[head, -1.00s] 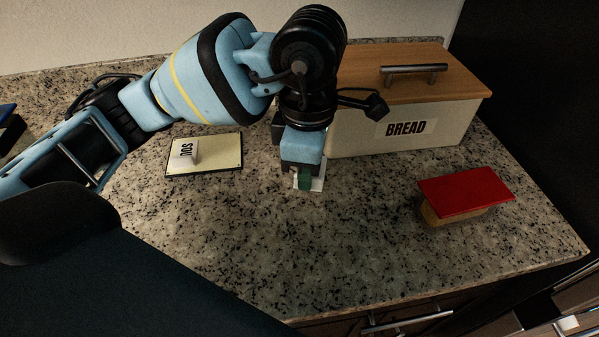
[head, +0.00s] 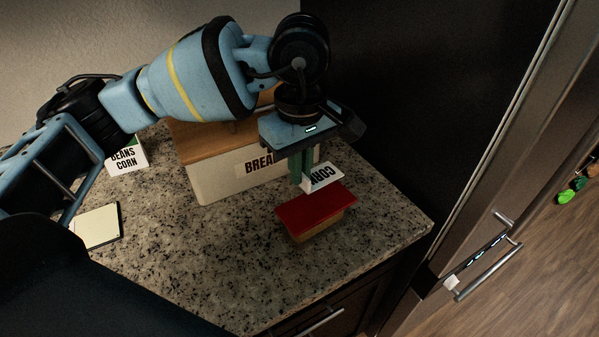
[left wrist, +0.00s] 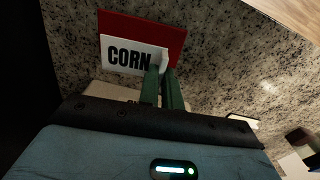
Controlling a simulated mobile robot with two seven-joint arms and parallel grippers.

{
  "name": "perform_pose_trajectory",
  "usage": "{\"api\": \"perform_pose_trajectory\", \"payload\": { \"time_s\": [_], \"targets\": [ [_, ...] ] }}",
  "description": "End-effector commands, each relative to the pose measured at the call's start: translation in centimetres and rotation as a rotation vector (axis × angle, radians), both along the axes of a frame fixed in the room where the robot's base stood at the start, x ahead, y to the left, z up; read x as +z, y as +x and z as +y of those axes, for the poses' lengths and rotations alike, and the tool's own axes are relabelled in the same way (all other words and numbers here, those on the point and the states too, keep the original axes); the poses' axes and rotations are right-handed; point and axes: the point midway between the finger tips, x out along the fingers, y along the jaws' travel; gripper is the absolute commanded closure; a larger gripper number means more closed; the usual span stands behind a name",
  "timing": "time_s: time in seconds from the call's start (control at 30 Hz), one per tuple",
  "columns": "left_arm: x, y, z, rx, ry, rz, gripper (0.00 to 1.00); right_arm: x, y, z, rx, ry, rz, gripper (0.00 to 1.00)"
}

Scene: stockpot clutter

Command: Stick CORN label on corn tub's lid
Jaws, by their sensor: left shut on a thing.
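The white CORN label (head: 322,177) is in my left gripper (head: 303,174), whose green fingers are shut on one end of it. The label is tilted, with its black print showing, close above the tub's red lid (head: 318,207). The tub's tan body (head: 318,232) stands on the counter under the lid. In the left wrist view the label (left wrist: 127,58) covers part of the red lid (left wrist: 140,26), beside my fingertips (left wrist: 163,70). I cannot tell whether the label touches the lid. My right gripper is not in view.
The BREAD box (head: 219,180) with a wooden lid stands behind and left of the tub. A BEANS CORN card (head: 127,158) stands at the left, and a pale board (head: 97,226) lies nearer. The counter (head: 215,255) in front is clear; its edge lies to the right.

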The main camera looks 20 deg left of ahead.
Motion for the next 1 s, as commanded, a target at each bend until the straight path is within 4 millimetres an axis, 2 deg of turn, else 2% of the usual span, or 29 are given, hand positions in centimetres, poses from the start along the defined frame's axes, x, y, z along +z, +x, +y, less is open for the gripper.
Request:
{"api": "perform_pose_trajectory", "payload": {
  "time_s": [0.37,1.0],
  "targets": [
    [-0.5,0.0,0.0,-0.007,0.000,0.004,1.00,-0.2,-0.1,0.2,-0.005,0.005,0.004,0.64],
    [-5.7,0.0,0.1,-0.004,0.001,0.004,1.00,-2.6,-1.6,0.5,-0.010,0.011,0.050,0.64]
  ]
}}
